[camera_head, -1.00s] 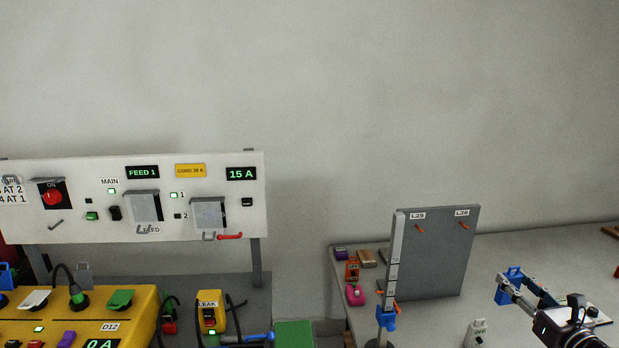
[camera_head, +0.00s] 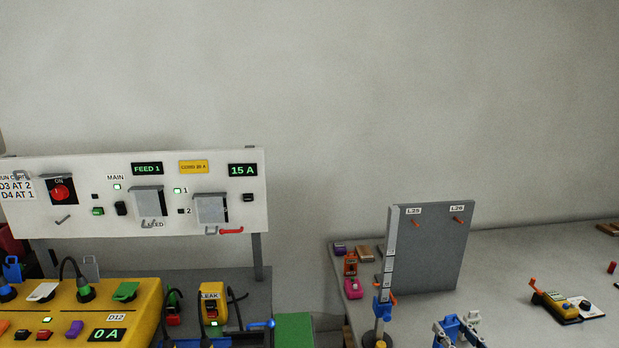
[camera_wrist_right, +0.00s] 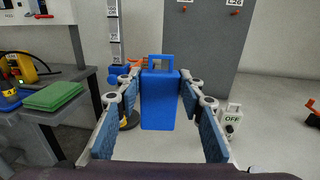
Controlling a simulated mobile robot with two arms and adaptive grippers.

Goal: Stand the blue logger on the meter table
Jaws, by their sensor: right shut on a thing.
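My right gripper (camera_head: 458,328) is shut on the blue logger (camera_wrist_right: 157,102), a blue box with a loop handle on top. In the right wrist view the logger is upright between the two fingers. In the head view the blue logger (camera_head: 449,327) shows at the bottom edge, its lower part cut off. Behind it is the grey table (camera_head: 510,262) at the right, which carries a yellow meter (camera_head: 556,306). I cannot tell whether the logger's base touches the table. My left gripper is not in view.
A grey upright board (camera_head: 435,250) with L25 and L26 labels and a blue-clamped scale post (camera_head: 384,285) stand near the logger. Small pink (camera_head: 353,288) and orange items stand at the table's left. Bare table lies right of the board.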

